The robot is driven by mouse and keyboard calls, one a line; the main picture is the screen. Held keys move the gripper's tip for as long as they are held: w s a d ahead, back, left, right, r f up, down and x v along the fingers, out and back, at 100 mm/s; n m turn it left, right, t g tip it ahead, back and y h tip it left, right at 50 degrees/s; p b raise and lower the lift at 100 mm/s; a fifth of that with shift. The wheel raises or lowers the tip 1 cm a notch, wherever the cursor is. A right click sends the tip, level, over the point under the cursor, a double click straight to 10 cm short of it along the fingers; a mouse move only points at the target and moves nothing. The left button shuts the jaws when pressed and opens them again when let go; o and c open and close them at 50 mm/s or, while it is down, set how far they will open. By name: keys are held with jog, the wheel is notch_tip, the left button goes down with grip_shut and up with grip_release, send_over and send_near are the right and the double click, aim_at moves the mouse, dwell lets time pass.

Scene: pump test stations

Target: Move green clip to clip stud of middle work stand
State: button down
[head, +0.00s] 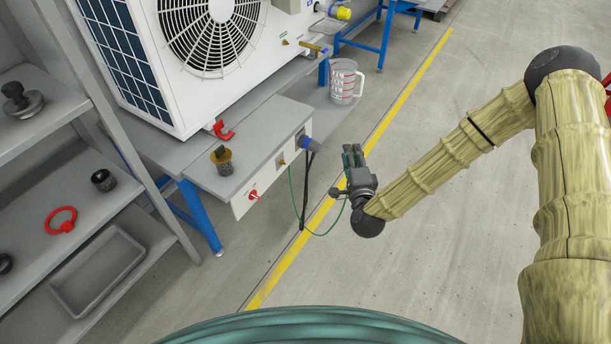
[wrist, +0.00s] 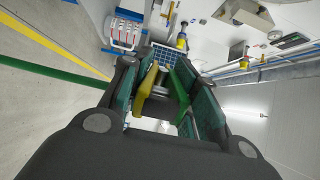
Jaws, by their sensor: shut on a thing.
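In the wrist view, my gripper (wrist: 163,78) is shut on the green clip (wrist: 181,82), which shows green and yellow-olive jaws between the fingers. The clip is mostly hidden by the fingers in the head view. A thin green lead (head: 315,233) loops from the stand's front panel (head: 270,170) to my gripper. A small brass fitting (head: 282,163) is on that panel; I cannot tell whether it is the clip stud.
A white fan unit (head: 185,65) stands on the stand. A measuring jug (head: 343,82) is behind my gripper. A dark-topped brass part (head: 221,160) and a red part (head: 219,130) are on the stand. A grey shelf (head: 95,220) is at left.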

jog(key=w+a+f+n+g+y+b, duration=0.2)
jog(key=w+a+f+n+y+b, duration=0.35)
jog(key=a+f+y+b, duration=0.3)
jog(key=n+g+y+b, duration=0.5)
jog(key=y+b, duration=0.1)
jog(key=b, duration=0.2)
send_near(284, 163)
jog(key=shift+r, duration=0.4)
jog(key=shift+b+x, duration=0.85)
jog(key=shift+x, duration=1.8)
jog(key=shift+w+a+f, duration=0.1)
jog(key=shift+a+f, duration=0.05)
jog(key=shift+a, duration=0.1)
jog(key=shift+p, duration=0.55)
jog(key=shift+w+a, duration=0.25)
jog(key=shift+a, duration=0.15)
